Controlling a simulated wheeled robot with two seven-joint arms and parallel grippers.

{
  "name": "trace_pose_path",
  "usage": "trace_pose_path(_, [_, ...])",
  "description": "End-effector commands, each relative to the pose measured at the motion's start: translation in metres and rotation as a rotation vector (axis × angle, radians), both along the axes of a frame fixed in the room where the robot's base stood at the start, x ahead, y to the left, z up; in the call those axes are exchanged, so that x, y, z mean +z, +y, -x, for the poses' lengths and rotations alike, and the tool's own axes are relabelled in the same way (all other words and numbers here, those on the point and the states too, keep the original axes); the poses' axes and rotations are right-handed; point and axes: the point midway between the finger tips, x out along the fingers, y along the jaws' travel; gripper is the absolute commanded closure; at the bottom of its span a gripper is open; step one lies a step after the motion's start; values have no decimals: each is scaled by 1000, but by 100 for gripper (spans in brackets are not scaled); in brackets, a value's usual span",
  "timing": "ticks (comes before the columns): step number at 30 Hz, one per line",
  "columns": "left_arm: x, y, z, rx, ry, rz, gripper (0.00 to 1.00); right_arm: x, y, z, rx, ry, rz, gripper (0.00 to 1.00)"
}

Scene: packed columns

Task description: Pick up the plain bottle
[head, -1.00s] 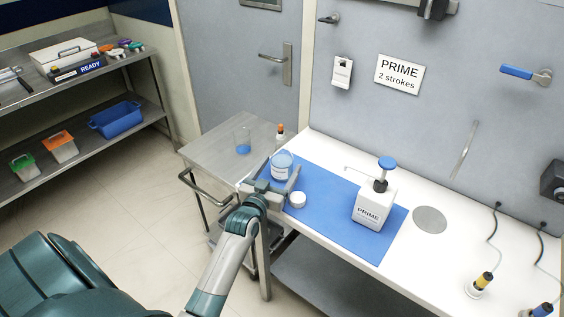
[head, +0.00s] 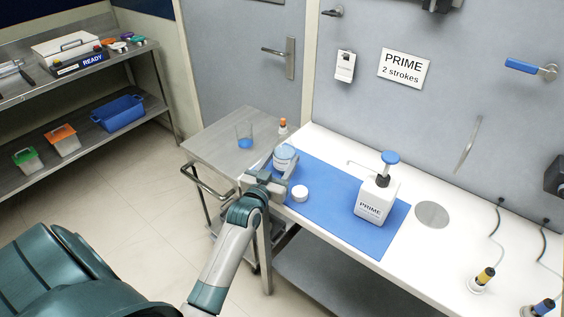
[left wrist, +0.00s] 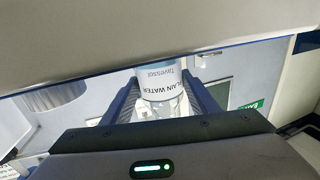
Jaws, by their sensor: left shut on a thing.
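The plain bottle (head: 284,155) is a small clear and white container with a "PLAIN WATER" label. In the head view it stands upright at the left end of the blue mat. My left gripper (head: 279,178) is shut on it from the near side, and its fingers hide the lower part. In the left wrist view the labelled bottle (left wrist: 160,84) sits between the two dark fingers (left wrist: 160,100). I cannot tell whether its base touches the mat. My right gripper is not in view.
A beaker (head: 244,137) and an orange-capped bottle (head: 282,127) are on the steel cart (head: 205,147) to the left.

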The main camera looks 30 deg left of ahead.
Motion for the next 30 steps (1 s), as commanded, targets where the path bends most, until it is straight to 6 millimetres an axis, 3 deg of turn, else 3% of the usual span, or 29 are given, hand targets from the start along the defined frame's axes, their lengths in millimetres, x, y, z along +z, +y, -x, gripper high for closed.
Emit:
trace_pose_path(6, [32,0,0,1,-10,-2,82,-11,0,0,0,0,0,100])
trace_pose_path(21, [85,-88,-20,0,-8,3,82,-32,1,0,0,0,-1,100])
trace_pose_path(30, [100,-112,-25,1,-4,0,82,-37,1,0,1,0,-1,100])
